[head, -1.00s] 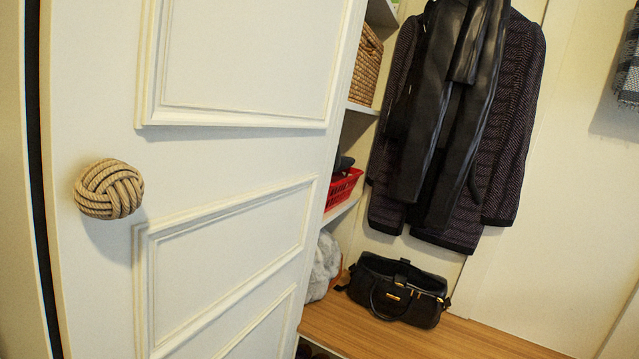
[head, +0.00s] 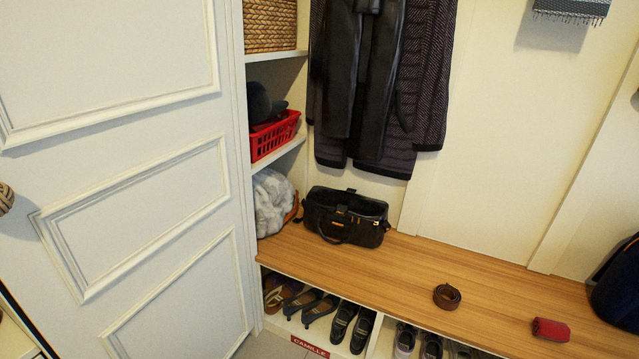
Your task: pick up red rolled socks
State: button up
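The red rolled socks (head: 550,330) lie on the wooden bench top (head: 490,279) at the lower right of the head view, close to the bench's front edge. They look like a small dark red roll and nothing covers them. My gripper is not in the picture, so its state does not show.
A rolled brown belt (head: 447,296) lies left of the socks. A black handbag (head: 345,216) stands at the bench's left end; a dark bag (head: 617,285) sits at the far right. Shoes (head: 343,324) fill cubbies below. A white door (head: 125,170) stands at left.

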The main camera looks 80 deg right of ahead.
aim_at(545, 329)
jog(key=i+j+z, duration=0.1)
jog(key=z, duration=3.9)
jog(key=k+l, duration=0.05)
